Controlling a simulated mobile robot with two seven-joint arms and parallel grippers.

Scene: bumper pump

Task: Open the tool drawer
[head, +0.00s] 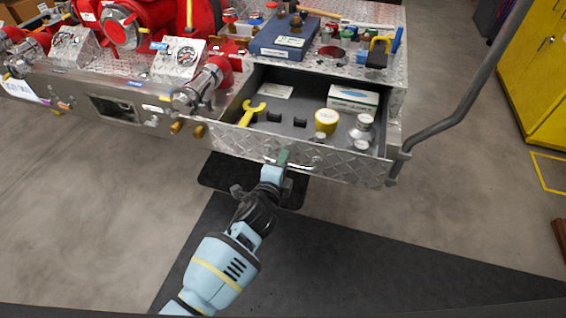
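The tool drawer (340,165) is pulled out of the diamond-plate metal bumper, and its inside shows. In it lie a yellow wrench (250,113), a yellow round tin (326,121), a white and green box (353,98), metal fittings (362,130) and small dark pieces. A small green piece (283,157) sits at the middle of the drawer's front edge. My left gripper (276,172) is at the drawer front, right against or just below this green piece. Its fingertips are small and partly hidden, so I cannot tell whether they grip it. My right gripper is not in view.
A blue case (284,37) and several tools lie on the bumper deck above the drawer. Red and chrome pump fittings (202,86) stand to the left. A grey bent rail (455,115) rises at the right corner. A yellow cabinet (545,75) stands far right. Floor in front is open.

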